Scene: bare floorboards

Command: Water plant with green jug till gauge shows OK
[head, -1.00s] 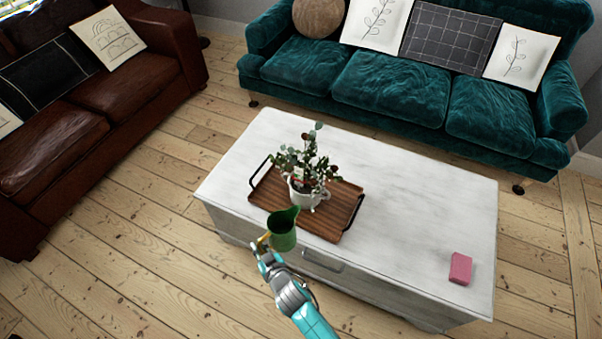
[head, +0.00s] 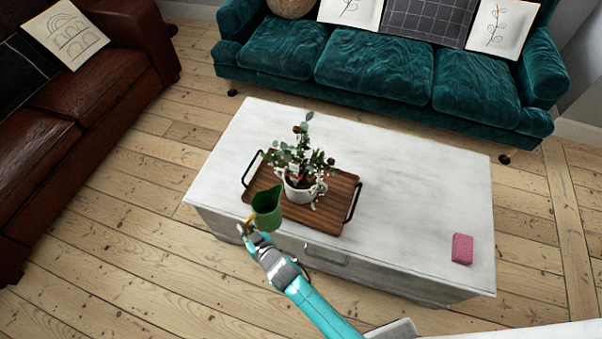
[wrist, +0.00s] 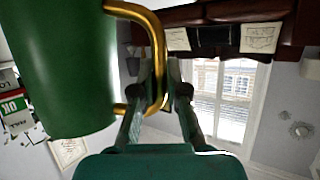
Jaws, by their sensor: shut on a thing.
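The green jug (head: 266,212) has a gold handle (wrist: 160,60), and its spout points up and right in the head view. My gripper (head: 247,230) is shut on the handle, its two fingers on either side of it in the wrist view. The jug is in front and left of the plant (head: 302,160), over the tray's front-left edge in the picture. The plant stands in a white pot (head: 300,190). Part of the gauge (wrist: 14,108) shows at the wrist view's left edge, with a green OK field and a red part. I cannot tell its reading.
The pot stands on a wooden tray (head: 338,190) with black handles, on a white table (head: 410,190). A pink block (head: 462,249) lies at the table's right. A teal sofa (head: 370,70) stands behind and a brown sofa (head: 40,150) at left. The table's right half is mostly clear.

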